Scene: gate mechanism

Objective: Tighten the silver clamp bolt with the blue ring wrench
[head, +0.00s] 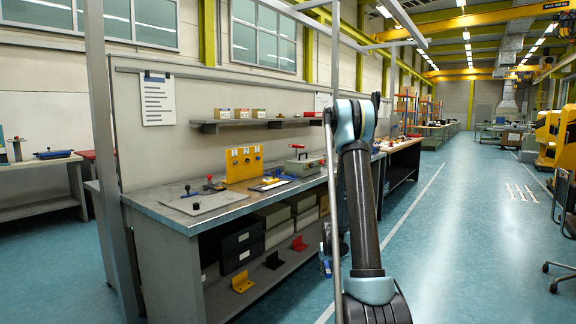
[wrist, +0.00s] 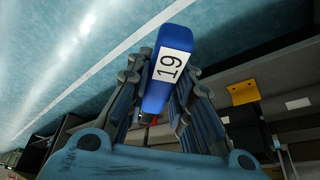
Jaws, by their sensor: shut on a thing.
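My gripper (wrist: 158,92) is shut on the blue ring wrench (wrist: 168,65) in the wrist view. The part of the wrench that shows is a blue bar with a white label reading 19. It sticks out between the fingers, and its ring cannot be made out. In the wrist view the held wrench is over the blue floor beside the bench. In the head view my arm stands to the right of the bench and the gripper cannot be clearly seen. I cannot pick out the silver clamp bolt in either view.
The workbench (head: 163,216) holds a grey plate (head: 206,202) with a black knob, a yellow upright plate (head: 234,172) and a grey-green box (head: 305,166). Bins and brackets, one a yellow bracket (head: 242,282), sit on its lower shelf. A thin grey post rises beside my arm.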

